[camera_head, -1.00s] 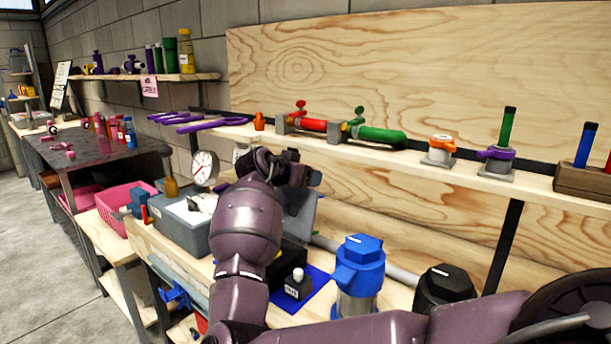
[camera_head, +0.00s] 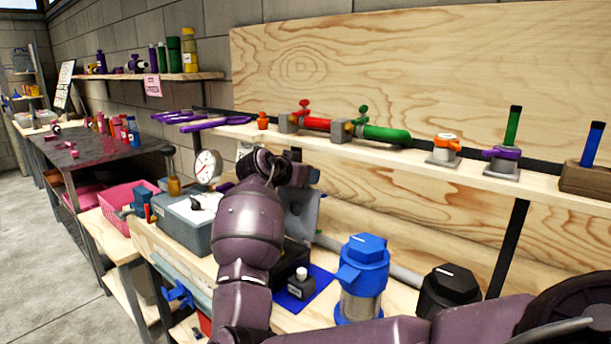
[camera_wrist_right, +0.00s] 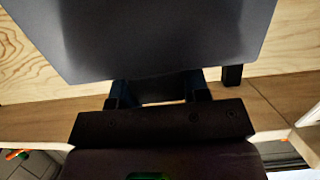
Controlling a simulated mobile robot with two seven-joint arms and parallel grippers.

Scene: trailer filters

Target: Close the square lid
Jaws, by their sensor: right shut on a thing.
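The square lid (camera_head: 303,212) is a flat grey panel, standing steeply tilted behind my right forearm in the head view. In the right wrist view the lid (camera_wrist_right: 160,35) fills the upper middle, with its lower edge at the fingers. My right gripper (camera_wrist_right: 160,92) is shut on the lid near that edge. In the head view my wrist hides most of the fingers. A black box (camera_head: 292,262) sits below the lid, partly covered by my arm; whether the lid is joined to it is hidden. My left gripper is not in view.
A blue-topped canister (camera_head: 362,265) and a black-topped one (camera_head: 452,288) stand right of my forearm. A small dark bottle (camera_head: 301,284) stands on a blue mat (camera_head: 322,283). A grey case (camera_head: 182,222) and a gauge (camera_head: 207,166) are left. A shelf with valves (camera_head: 400,160) runs behind.

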